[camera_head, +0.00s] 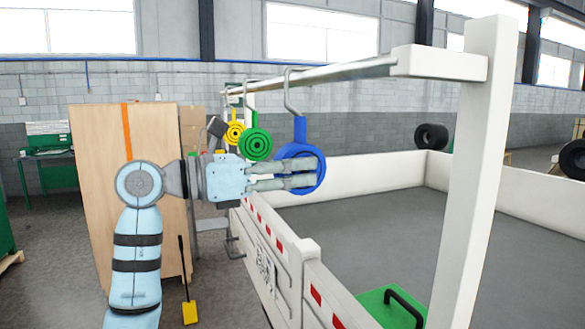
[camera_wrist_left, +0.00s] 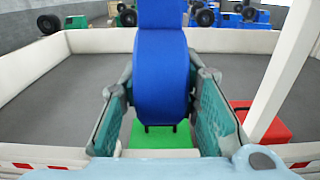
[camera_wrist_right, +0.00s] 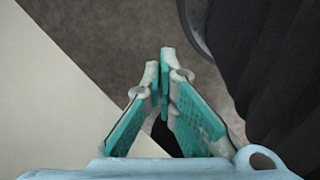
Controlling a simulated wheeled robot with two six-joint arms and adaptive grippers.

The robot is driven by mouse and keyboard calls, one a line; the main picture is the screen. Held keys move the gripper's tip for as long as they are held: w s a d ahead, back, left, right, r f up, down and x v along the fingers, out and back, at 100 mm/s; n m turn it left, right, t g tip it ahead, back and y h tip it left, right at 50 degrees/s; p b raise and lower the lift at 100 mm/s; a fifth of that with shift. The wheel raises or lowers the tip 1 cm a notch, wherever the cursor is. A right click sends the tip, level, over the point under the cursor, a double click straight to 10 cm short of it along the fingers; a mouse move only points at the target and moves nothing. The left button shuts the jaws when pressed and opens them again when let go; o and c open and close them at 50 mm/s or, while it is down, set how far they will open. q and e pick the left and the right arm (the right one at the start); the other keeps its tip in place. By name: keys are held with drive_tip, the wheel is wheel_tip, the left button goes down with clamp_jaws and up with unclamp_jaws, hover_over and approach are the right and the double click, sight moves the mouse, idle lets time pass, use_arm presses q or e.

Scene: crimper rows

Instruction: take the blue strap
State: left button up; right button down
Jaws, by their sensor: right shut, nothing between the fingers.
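The blue strap (camera_head: 298,152) is a round coil hanging from a metal hook on the overhead rail (camera_head: 330,73). My left gripper (camera_head: 305,172) is at the coil, with its fingers overlapping it in the head view. In the left wrist view the blue strap (camera_wrist_left: 161,75) stands upright between the two fingers. The left gripper (camera_wrist_left: 160,82) is open around it, with narrow gaps seen beside the strap. My right gripper (camera_wrist_right: 165,65) is shut and empty, its fingertips together, seen only in the right wrist view.
A green strap (camera_head: 255,143) and a yellow strap (camera_head: 234,132) hang further along the rail. A white post (camera_head: 478,170) carries the rail beside a low-walled trailer bed (camera_head: 350,215). A green case (camera_head: 380,306) and a red case (camera_wrist_left: 262,122) are nearby. A wooden cabinet (camera_head: 100,150) stands left.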

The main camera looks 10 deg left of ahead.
sight(284, 149)
use_arm(q)
clamp_jaws()
wheel_tip(284, 149, up, 2)
drive_tip(key=shift+r+p, duration=0.1)
drive_tip(key=shift+p, duration=0.95)
drive_tip(key=shift+r+p, duration=0.5)
drive_tip(key=shift+r, duration=0.2)
drive_tip(key=shift+a, duration=0.1)
drive_tip(key=shift+s+a+f, duration=0.1)
drive_tip(key=shift+s+a, duration=0.1)
drive_tip(key=shift+a, duration=0.1)
drive_tip(key=b+v, duration=0.3)
drive_tip(key=v, duration=0.8)
drive_tip(key=shift+s, duration=0.2)
